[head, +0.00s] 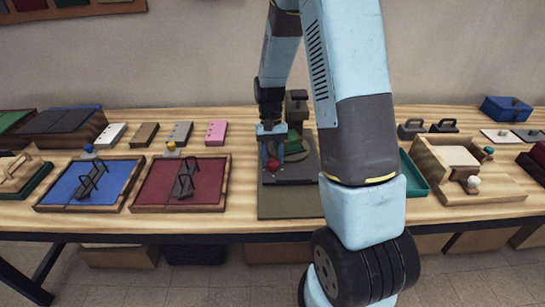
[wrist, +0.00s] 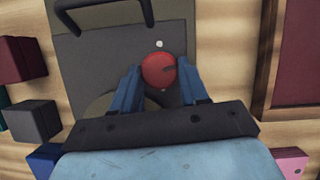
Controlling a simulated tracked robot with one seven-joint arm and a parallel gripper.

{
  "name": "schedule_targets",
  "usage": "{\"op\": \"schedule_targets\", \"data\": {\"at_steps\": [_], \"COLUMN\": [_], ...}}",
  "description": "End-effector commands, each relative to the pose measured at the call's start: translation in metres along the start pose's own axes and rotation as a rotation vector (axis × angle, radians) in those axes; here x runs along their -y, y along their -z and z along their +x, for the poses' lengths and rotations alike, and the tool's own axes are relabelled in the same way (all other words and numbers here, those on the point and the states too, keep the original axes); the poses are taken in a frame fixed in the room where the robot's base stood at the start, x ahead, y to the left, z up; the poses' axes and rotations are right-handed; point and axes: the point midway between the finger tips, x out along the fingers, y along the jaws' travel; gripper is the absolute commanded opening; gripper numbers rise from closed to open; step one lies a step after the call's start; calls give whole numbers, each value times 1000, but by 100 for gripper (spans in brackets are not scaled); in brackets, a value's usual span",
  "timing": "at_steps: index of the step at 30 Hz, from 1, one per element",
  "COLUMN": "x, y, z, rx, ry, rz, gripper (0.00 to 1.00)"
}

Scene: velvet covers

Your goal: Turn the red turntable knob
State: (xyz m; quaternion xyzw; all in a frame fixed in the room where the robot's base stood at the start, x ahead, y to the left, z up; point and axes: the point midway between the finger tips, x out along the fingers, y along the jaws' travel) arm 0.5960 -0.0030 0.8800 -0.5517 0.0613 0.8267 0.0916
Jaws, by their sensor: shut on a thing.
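The red knob (wrist: 158,70) is a round ball on a dark grey plate (wrist: 100,55) in the wrist view. In the head view the red knob (head: 272,163) shows at the left of the grey turntable fixture (head: 290,203). My gripper (wrist: 160,78) has its two blue fingers on either side of the knob and is shut on it. In the head view my gripper (head: 272,150) points down over the fixture. Part of a paler rounded piece, possibly the turntable disc, shows under the left finger; the rest is hidden by my gripper.
A blue tray (head: 75,190) and a red tray (head: 160,195) lie left of the fixture. A green tray (head: 412,175) and a wooden box (head: 495,190) lie to the right.

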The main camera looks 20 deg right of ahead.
Motion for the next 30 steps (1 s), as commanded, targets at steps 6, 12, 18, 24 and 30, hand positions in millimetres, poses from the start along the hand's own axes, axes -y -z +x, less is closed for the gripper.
{"op": "schedule_targets", "data": {"at_steps": [6, 12, 18, 24, 30], "x": [-1, -2, -3, -3, -3], "y": [0, 0, -1, -1, -1], "z": [0, 0, 0, 0, 0], "rx": [-1, 0, 0, 0, 0], "ry": [57, 89, 105, 108, 108], "rz": [135, 215, 252, 261, 260], "gripper": [13, 13, 13, 13, 13]}}
